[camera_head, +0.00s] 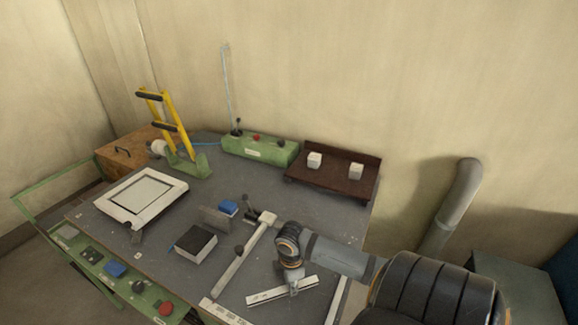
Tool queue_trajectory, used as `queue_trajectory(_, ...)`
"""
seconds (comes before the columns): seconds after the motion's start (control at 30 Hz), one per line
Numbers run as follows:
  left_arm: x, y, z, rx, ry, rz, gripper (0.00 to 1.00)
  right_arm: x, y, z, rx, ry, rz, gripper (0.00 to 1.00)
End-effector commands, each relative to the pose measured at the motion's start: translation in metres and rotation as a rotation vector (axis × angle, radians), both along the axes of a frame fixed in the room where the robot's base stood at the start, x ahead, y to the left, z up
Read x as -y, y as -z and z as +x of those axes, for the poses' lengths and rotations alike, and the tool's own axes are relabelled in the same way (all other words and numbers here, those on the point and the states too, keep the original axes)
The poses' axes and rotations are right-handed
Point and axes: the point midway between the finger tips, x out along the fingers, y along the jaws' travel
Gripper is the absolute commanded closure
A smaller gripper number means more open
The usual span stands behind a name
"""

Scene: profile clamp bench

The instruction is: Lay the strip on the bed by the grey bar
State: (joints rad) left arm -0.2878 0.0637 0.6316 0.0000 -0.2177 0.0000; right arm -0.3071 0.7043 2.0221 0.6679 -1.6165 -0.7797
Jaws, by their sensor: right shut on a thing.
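The strip (265,297) is a light, narrow piece with a dark lower edge, at the front right of the bench. My right gripper (295,289) points down and is shut on the strip near its middle. I cannot tell whether the strip touches the surface below it. A long light grey bar (235,271) runs diagonally just left of the strip, with a block at its far end and dark knobs beside it. The dark bed surface (262,271) lies to the right of this bar, partly hidden by my arm. My left gripper is not in view.
A black-topped white box (195,244), an upright grey plate (215,219) and a blue block (228,208) stand left of the bar. A brown tray (333,180) with two white cubes is at the back. A white frame (141,197) lies at the left.

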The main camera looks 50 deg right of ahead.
Motion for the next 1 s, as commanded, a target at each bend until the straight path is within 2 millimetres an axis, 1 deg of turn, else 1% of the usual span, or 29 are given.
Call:
queue_trajectory(0.07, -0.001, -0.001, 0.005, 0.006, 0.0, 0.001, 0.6, 0.004, 0.009, 0.007, 0.001, 0.004, 0.003, 1.0)
queue_trajectory(0.13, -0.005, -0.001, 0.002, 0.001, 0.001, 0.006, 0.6, 0.006, 0.013, 0.01, 0.001, 0.001, 0.0, 1.0)
queue_trajectory(0.27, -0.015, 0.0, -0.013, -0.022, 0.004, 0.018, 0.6, 0.007, 0.015, 0.011, 0.0, 0.0, -0.001, 1.0)
queue_trajectory(0.33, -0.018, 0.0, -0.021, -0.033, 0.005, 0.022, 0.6, 0.009, 0.022, 0.016, 0.0, 0.002, 0.002, 1.0)
queue_trajectory(0.43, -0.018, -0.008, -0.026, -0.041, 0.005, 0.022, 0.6, 0.008, 0.037, 0.014, -0.003, 0.002, 0.004, 1.0)
queue_trajectory(0.5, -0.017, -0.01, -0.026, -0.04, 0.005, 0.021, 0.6, 0.008, 0.046, 0.014, -0.001, 0.002, 0.002, 1.0)
queue_trajectory(0.57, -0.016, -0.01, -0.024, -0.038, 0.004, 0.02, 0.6, 0.009, 0.05, 0.015, -0.001, -0.001, 0.0, 1.0)
queue_trajectory(0.8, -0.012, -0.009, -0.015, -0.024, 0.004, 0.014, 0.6, 0.009, 0.052, 0.015, 0.0, -0.002, -0.001, 1.0)
queue_trajectory(0.9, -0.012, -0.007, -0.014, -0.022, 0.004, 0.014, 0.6, 0.009, 0.055, 0.015, 0.0, -0.001, -0.001, 1.0)
queue_trajectory(0.93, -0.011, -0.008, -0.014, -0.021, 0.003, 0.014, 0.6, 0.009, 0.054, 0.015, 0.0, -0.001, -0.001, 0.76)
queue_trajectory(1.0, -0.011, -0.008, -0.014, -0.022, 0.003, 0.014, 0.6, 0.009, 0.054, 0.015, 0.0, -0.001, -0.001, 0.67)
